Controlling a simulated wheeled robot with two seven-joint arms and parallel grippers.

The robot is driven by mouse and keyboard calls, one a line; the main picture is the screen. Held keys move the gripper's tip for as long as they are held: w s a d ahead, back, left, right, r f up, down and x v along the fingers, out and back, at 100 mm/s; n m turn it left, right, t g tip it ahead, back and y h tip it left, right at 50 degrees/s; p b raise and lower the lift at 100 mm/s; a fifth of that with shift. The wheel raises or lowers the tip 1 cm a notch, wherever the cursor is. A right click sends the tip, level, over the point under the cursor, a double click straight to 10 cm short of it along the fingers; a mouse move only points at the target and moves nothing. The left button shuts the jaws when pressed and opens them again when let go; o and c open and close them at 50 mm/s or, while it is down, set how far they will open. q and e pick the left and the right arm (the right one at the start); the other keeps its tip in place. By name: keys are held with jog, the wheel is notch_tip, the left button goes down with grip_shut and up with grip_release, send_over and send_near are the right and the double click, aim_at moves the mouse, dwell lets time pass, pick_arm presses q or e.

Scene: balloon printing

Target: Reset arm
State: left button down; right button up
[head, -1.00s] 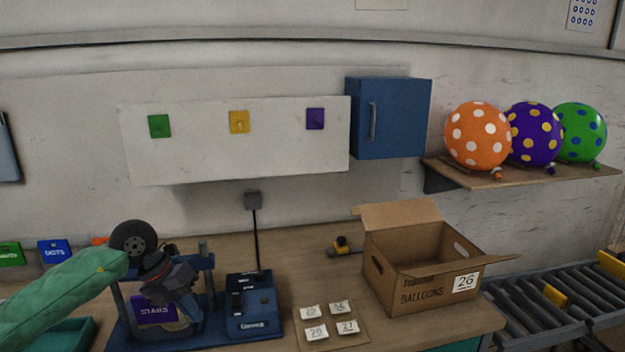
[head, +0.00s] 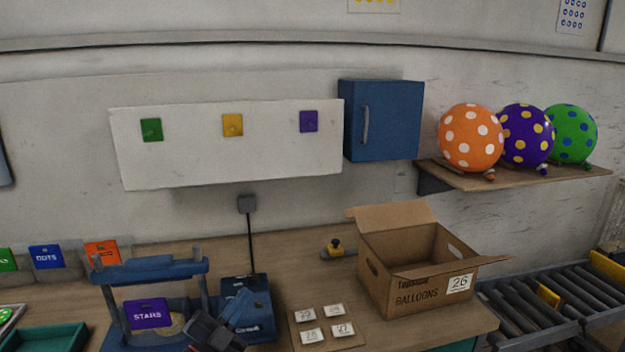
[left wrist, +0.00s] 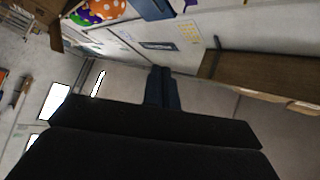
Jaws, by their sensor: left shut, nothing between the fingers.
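My left gripper (head: 222,325) is low in the head view, in front of the small blue control box (head: 247,300) and right of the blue printing press (head: 150,270). It is shut and empty. Its closed fingers (left wrist: 162,88) also show in the left wrist view, with nothing held between them. The press holds a purple "STARS" plate (head: 147,313). My right gripper is in neither view.
An open cardboard box (head: 415,285) marked 26 stands on the bench, right of a board with numbered cards (head: 305,334). A yellow-and-black item (head: 336,247) lies behind. A roller conveyor (head: 530,305) is at right. Dotted balloons (head: 470,138) sit on a wall shelf.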

pick_arm(q)
jog(key=s+a+f+n+g+y, duration=0.2)
jog(key=s+a+f+n+y, duration=0.15)
jog(key=f, duration=0.35)
jog(key=s+a+f+n+g+y, duration=0.2)
jog(key=f+n+y, duration=0.3)
jog(key=f, duration=0.2)
jog(key=s+a+f+n+g+y, duration=0.3)
jog(key=f+n+y, duration=0.2)
jog(key=f, duration=0.3)
jog(key=s+d+f+g+h, duration=0.1)
jog(key=s+f+g, duration=0.45)
jog(key=s, duration=0.45)
jog(key=s+d+f+g+h, duration=0.1)
jog(key=s+f+g, duration=0.4)
jog(key=s, duration=0.4)
jog(key=s+d+f, duration=0.1)
jog(key=d+f, duration=0.1)
jog(key=f, duration=0.8)
jog(key=s+d+f, duration=0.1)
jog(key=d+f, duration=0.2)
jog(key=f, duration=0.8)
jog(key=shift+n+g, duration=0.45)
jog(key=shift+d+f, duration=0.1)
